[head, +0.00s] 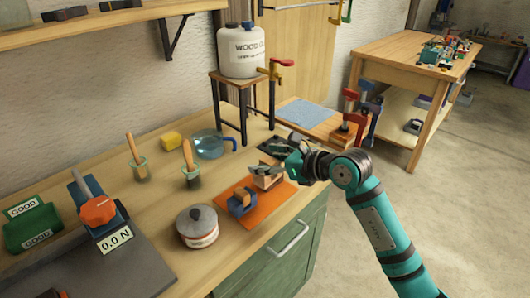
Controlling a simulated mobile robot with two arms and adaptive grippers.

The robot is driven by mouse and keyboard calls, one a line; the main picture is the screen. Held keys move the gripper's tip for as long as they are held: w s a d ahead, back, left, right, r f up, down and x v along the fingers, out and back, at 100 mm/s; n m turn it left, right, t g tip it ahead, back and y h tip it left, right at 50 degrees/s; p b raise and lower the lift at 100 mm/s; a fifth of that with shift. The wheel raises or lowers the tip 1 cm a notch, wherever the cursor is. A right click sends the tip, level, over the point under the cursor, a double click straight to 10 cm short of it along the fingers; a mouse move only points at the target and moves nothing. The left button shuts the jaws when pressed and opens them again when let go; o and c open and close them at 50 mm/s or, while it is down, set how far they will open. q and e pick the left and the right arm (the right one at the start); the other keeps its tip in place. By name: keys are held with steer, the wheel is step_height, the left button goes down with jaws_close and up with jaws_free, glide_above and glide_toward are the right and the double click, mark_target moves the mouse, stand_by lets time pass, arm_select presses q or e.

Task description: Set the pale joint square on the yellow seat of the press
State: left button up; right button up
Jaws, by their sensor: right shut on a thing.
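My right gripper (281,170) reaches in from the right and is shut on a pale wooden piece (265,181), which looks like the pale joint. It is over the far right part of the orange mat (268,206); I cannot tell whether it touches the mat. The press (97,212), blue with an orange knob and a "0.0 N" sign (115,240), stands at the left of the bench. I cannot make out its yellow seat. My left gripper does not show clearly.
A blue and tan block (242,203) sits on the mat. Green "GOOD" bins (33,225) are far left.

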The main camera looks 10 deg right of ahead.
steer(key=s+d+f+n+g+y, duration=0.1)
steer(key=s+f, duration=0.4)
steer(key=s, duration=0.5)
steer(key=s+d+f+n+g+y, duration=0.1)
steer(key=s+d+f, duration=0.3)
steer(key=s, duration=0.6)
step_height(320, 180, down, 2)
steer(key=shift+n+g+y, duration=0.4)
steer(key=shift+n, duration=0.4)
